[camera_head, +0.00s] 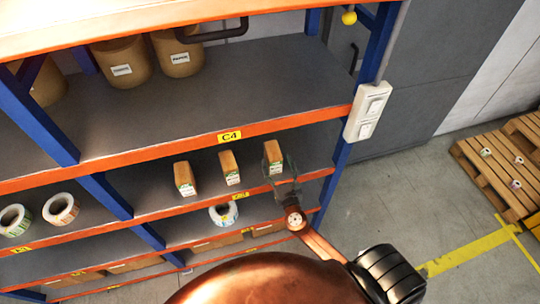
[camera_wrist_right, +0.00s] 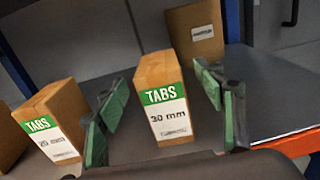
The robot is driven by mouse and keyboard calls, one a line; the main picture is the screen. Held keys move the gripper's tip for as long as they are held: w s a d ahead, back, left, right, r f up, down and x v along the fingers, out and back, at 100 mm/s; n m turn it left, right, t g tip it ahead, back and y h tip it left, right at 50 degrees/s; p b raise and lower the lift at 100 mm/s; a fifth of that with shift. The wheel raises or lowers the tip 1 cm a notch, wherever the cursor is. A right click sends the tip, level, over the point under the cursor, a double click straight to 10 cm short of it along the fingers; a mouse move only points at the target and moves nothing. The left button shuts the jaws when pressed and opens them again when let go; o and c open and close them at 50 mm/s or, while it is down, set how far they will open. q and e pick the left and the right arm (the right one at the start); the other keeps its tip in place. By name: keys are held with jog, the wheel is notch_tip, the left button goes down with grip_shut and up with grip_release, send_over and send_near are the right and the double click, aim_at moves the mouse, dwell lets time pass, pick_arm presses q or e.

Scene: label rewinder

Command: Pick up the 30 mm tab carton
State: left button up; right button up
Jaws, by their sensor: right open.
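The 30 mm tab carton (camera_wrist_right: 165,102) is a brown box with a green and white TABS label, upright on the shelf. In the head view it appears to be the rightmost carton (camera_head: 272,152) of a row of three, partly covered by my gripper. My left gripper is not in view.
Another TABS carton (camera_wrist_right: 50,122) stands left of it, its size hard to read, with a third beyond. The C4 shelf (camera_head: 250,90) overhangs the row. A blue upright (camera_head: 342,160) stands right.

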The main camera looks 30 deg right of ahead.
aim_at(273, 152)
jog(key=shift+w+d+r, duration=0.15)
jog(key=shift+w+d, duration=0.15)
jog(key=shift+w, duration=0.25)
jog(key=x, duration=0.4)
jog(key=shift+w+a+f+p, duration=0.1)
jog(key=shift+a+f+p, duration=0.2)
jog(key=shift+p, duration=0.1)
jog(key=shift+w+d, duration=0.2)
jog(key=shift+w, duration=0.2)
jog(key=shift+c, duration=0.6)
jog(key=c, duration=1.3)
jog(key=shift+c, duration=0.4)
jog(key=shift+r, duration=0.1)
